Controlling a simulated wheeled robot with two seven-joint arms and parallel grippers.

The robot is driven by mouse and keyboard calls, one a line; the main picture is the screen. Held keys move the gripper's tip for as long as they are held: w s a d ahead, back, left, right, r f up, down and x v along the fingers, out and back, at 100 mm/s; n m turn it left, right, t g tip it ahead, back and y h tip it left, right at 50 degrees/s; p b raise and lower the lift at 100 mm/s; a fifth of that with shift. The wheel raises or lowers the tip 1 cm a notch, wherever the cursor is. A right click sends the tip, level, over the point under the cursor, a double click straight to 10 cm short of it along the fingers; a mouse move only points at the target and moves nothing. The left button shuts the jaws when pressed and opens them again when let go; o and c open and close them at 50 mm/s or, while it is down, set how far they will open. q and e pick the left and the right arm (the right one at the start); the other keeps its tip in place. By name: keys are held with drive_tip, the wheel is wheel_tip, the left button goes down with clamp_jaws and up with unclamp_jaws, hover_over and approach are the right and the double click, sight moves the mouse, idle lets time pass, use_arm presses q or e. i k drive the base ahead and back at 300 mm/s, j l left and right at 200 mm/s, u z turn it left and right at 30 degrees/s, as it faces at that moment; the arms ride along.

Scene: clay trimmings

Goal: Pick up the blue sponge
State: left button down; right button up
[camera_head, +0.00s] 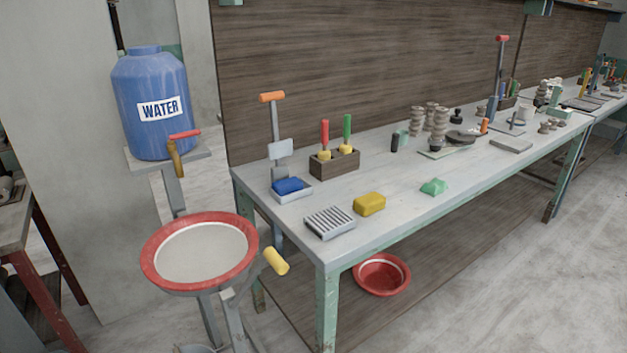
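The blue sponge (288,186) rests in a small pale tray (293,195) near the left end of the long workbench (400,208). Its top and front side show, and nothing covers it. Neither of my grippers shows in the head view.
On the bench stand a ridged grey dish (330,222), a yellow sponge (369,204), a green block (434,187) and a wooden tool box (334,163). A red-rimmed basin (200,252) and a blue water barrel (150,103) stand left. A red bowl (381,274) sits below.

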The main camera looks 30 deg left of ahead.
sight(291, 185)
drive_tip(key=i+u, duration=0.15)
drive_tip(key=u, duration=0.25)
drive_tip(key=i+l+u, duration=0.1)
drive_tip(key=u, duration=0.3)
drive_tip(key=i+l+u, duration=0.25)
drive_tip(key=i+l, duration=0.2)
drive_tip(key=l, duration=0.2)
drive_tip(key=i+l+u, duration=0.15)
drive_tip(key=l, duration=0.2)
drive_tip(key=i+l, duration=0.3)
drive_tip(key=l, duration=0.15)
